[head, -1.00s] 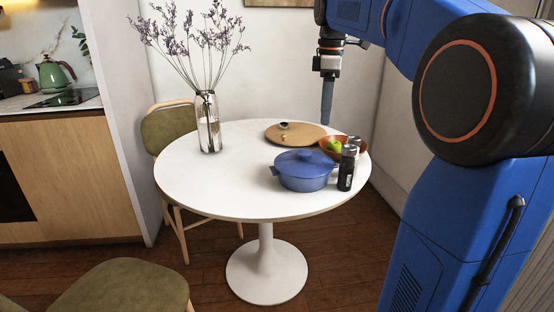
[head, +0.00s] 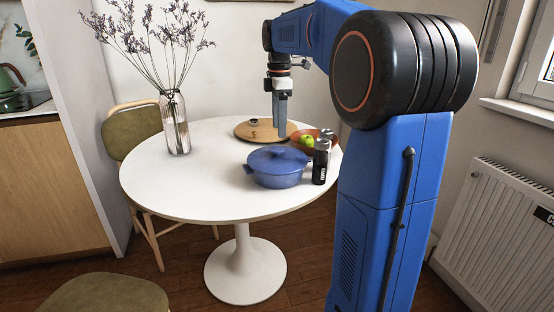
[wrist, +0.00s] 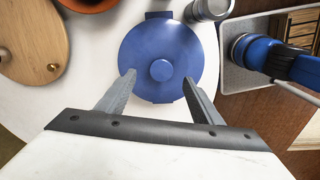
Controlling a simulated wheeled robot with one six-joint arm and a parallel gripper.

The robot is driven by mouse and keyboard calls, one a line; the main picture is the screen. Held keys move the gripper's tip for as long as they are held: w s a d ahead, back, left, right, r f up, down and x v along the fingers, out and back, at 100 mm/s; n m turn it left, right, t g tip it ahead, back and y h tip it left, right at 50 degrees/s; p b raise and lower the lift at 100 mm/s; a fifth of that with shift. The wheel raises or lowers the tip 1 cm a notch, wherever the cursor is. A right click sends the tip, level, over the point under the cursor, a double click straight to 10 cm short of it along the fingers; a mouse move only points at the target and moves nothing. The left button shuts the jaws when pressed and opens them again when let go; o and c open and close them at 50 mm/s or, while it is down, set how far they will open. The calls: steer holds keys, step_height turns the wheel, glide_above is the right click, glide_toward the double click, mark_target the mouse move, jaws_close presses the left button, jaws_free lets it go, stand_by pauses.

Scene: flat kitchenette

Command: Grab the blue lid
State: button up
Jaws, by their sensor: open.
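A blue lid (head: 278,156) sits on a blue two-handled pot (head: 277,178) near the right side of the round white table. In the wrist view the lid (wrist: 138,55) is seen from above, with a round knob (wrist: 161,70) at its middle. My gripper (head: 281,134) points down above the pot and is open and empty. In the wrist view its two fingertips (wrist: 158,76) lie on either side of the knob in the picture. The gap in height between fingertips and knob is hard to tell.
A round wooden board (head: 258,130) lies at the back. A glass vase (head: 174,122) with dried flowers stands left. The table's front left (head: 180,190) is clear.

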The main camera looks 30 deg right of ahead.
mark_target(278, 148)
steer(key=shift+s+a+f, duration=0.1)
steer(key=shift+f, duration=1.75)
steer(key=shift+a+f, duration=0.1)
steer(key=shift+f, duration=1.75)
steer(key=c, duration=1.4)
steer(key=shift+o, duration=0.2)
steer(key=shift+r, duration=0.15)
